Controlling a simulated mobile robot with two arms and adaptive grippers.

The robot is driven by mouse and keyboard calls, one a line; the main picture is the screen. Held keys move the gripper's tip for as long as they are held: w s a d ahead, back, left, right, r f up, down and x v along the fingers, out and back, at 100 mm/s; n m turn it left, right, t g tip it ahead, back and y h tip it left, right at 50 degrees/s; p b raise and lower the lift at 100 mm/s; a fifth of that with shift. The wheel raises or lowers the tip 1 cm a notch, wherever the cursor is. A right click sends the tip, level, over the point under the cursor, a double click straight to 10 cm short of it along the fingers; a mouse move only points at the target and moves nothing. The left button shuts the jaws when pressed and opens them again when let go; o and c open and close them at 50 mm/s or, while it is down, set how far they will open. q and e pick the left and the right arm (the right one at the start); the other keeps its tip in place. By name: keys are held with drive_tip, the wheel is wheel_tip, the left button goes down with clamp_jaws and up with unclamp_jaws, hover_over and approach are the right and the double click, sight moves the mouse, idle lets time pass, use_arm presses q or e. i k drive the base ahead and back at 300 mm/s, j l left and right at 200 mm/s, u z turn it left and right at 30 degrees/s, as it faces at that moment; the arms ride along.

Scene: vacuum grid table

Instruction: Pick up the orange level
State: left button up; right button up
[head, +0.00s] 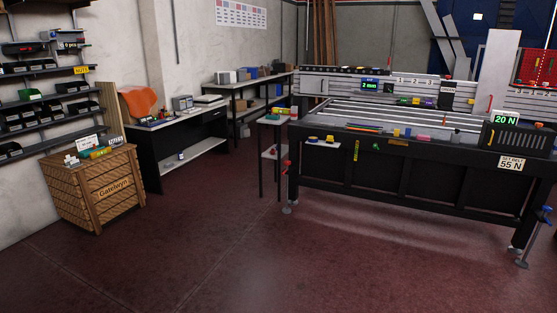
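I cannot clearly pick out an orange level at this distance. A small orange-yellow bar (398,142) shows on the dark front side of the vacuum grid table (420,172); I cannot tell if it is a level. A yellow-green upright strip (356,151) is on the same front, further left. Several small coloured items, one of them a pink block (423,138), lie along the table's front edge. Neither of my grippers is in view.
A wooden crate (100,195) with small items on top stands at the left. A narrow side stand (262,160) adjoins the table's left end. The red floor (250,255) in front is clear.

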sight(276, 110)
drive_tip(key=i+u, duration=0.3)
drive_tip(key=i, duration=2.5)
drive_tip(key=i+j+z, duration=0.1)
drive_tip(key=i, duration=0.6)
drive_tip(key=i+j, duration=0.15)
drive_tip(key=i, duration=0.55)
drive_tip(key=l+z, duration=0.05)
